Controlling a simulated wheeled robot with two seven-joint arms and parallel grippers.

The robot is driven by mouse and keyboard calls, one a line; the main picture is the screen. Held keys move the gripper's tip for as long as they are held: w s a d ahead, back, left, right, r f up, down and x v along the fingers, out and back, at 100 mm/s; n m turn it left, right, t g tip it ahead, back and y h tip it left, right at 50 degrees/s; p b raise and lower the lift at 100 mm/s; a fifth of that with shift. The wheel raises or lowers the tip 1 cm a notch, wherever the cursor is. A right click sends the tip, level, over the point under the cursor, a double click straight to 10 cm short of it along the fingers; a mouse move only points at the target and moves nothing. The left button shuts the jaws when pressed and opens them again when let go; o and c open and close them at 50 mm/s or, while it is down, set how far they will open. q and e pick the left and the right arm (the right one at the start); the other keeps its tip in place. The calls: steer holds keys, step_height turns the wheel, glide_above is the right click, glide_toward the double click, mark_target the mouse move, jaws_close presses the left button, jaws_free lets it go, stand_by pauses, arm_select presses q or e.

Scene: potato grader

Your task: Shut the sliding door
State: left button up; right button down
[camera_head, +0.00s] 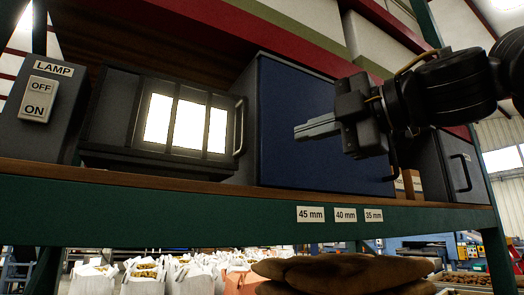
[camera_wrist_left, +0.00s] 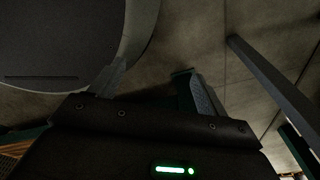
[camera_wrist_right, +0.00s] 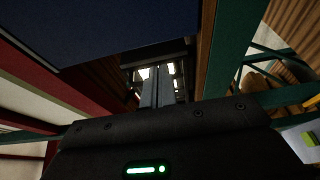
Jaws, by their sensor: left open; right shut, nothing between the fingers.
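A blue flat door panel (camera_head: 290,135) covers the front of a dark grey box on the shelf, centre of the head view. A dark handle (camera_head: 393,158) shows near its right edge, partly behind my right gripper. My right gripper (camera_head: 298,131) is shut and empty in front of the panel, fingertips pointing left. Whether it touches the panel I cannot tell. In the right wrist view the shut fingers (camera_wrist_right: 157,85) show beside the blue panel (camera_wrist_right: 100,25). My left gripper (camera_wrist_left: 157,87) is open and empty above the floor, out of the head view.
A lit box with a barred window (camera_head: 187,122) and a handle stands left of the blue panel. A lamp switch box (camera_head: 40,108) is at the far left. A grey box (camera_head: 455,170) with a handle stands right. Potatoes or sacks (camera_head: 345,270) lie below the shelf (camera_head: 150,210).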

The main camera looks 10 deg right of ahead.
mark_target(264, 143)
steer(key=p+x, duration=0.3)
steer(key=x, duration=0.4)
steer(key=shift+w+a+r, duration=0.1)
steer(key=shift+a+r, duration=0.1)
steer(key=shift+a, duration=0.1)
steer(key=shift+w+a+p, duration=0.2)
steer(key=shift+a+p, duration=0.1)
steer(key=shift+p, duration=0.1)
steer(key=shift+w+a, duration=0.25)
steer(key=shift+w, duration=0.05)
steer(key=shift+w+a+f, duration=0.1)
steer(key=shift+w, duration=0.2)
arm_select(q)
steer(key=s+r, duration=0.3)
steer(key=r, duration=0.1)
steer(key=shift+s, duration=0.3)
arm_select(e)
steer(key=shift+s, duration=0.1)
